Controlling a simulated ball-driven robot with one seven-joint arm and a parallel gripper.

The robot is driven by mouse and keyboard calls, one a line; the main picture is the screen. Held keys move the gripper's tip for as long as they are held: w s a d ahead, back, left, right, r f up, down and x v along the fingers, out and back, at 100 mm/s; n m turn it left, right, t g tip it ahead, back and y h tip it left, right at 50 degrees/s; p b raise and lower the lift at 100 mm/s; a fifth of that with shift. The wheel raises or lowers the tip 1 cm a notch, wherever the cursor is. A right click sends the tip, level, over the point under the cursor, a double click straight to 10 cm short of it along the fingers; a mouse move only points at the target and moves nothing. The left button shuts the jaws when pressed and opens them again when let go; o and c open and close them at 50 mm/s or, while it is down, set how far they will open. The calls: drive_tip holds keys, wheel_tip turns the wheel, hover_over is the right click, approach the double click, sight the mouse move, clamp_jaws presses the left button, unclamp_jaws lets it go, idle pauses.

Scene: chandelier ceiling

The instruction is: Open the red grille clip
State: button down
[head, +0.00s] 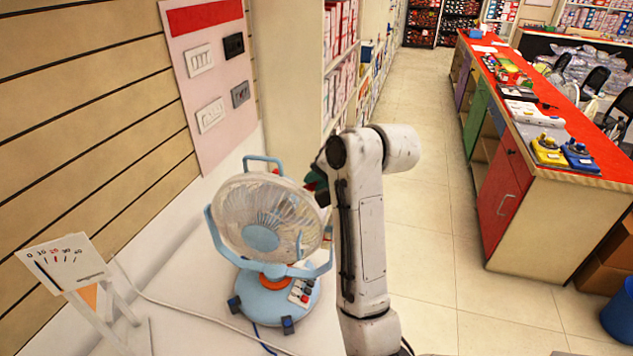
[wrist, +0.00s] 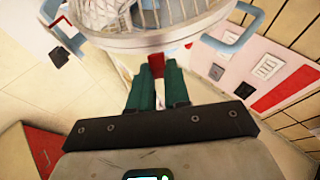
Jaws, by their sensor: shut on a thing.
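A light-blue desk fan (head: 262,240) with a clear grille stands on the white counter in the head view. Its rim and part of its cage (wrist: 150,20) fill the top of the wrist view. My gripper (head: 316,181) is at the upper right of the grille rim. In the wrist view its green fingers (wrist: 157,85) are closed around the red grille clip (wrist: 156,64) at the rim. The clip shows between the fingertips, partly hidden by them. In the head view my arm and fingers cover most of that spot. The grille looks closed against the fan.
A wall panel with switches (head: 205,80) is behind the fan. A dial card on a stand (head: 65,264) is at the left. A white cord (head: 190,312) crosses the counter. Shelves (head: 345,70) stand behind my arm. Open floor (head: 430,230) lies to the right, before a red-topped counter (head: 560,165).

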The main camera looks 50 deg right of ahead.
drive_tip(key=shift+w+d+y, duration=0.1)
drive_tip(key=shift+d+y, duration=0.1)
drive_tip(key=shift+y, duration=0.3)
drive_tip(key=c, duration=1.1)
unclamp_jaws()
drive_tip(key=shift+r, duration=0.15)
